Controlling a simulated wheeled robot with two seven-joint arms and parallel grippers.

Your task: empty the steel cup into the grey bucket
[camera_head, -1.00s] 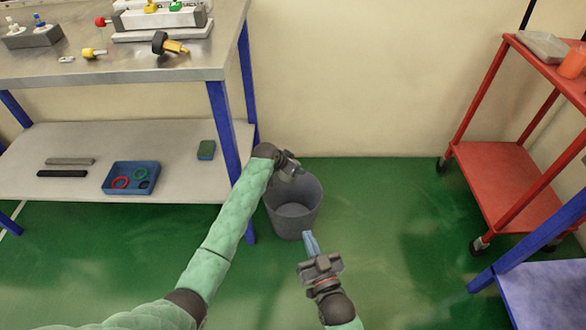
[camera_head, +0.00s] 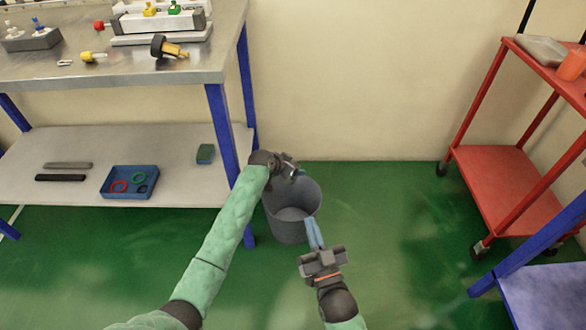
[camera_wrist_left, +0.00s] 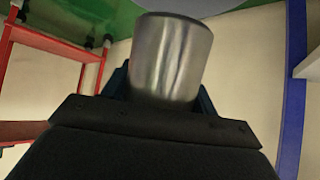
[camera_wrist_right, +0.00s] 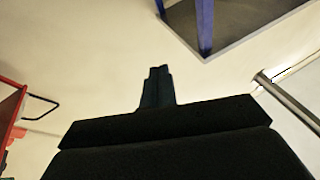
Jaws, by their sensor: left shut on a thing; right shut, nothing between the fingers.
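The grey bucket (camera_head: 290,228) stands upright on the green floor beside the bench leg; its inside looks empty where I can see it. My left gripper (camera_head: 292,168) is above the bucket's back left rim. It is shut on the steel cup (camera_wrist_left: 172,58), a shiny cylinder that fills the middle of the left wrist view. The cup's far end points toward the floor and the bucket, whose pale grey edge shows at the top there. The cup's mouth and contents are hidden. My right gripper (camera_head: 312,232) is shut and empty at the bucket's front right side.
A steel-topped bench (camera_head: 120,70) with blue legs stands at the left; its lower shelf (camera_head: 80,195) holds a blue tray (camera_head: 112,190) with rings. A red trolley (camera_head: 500,180) stands at the right, with a blue-legged table (camera_head: 550,290) near it. Floor right of the bucket is clear.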

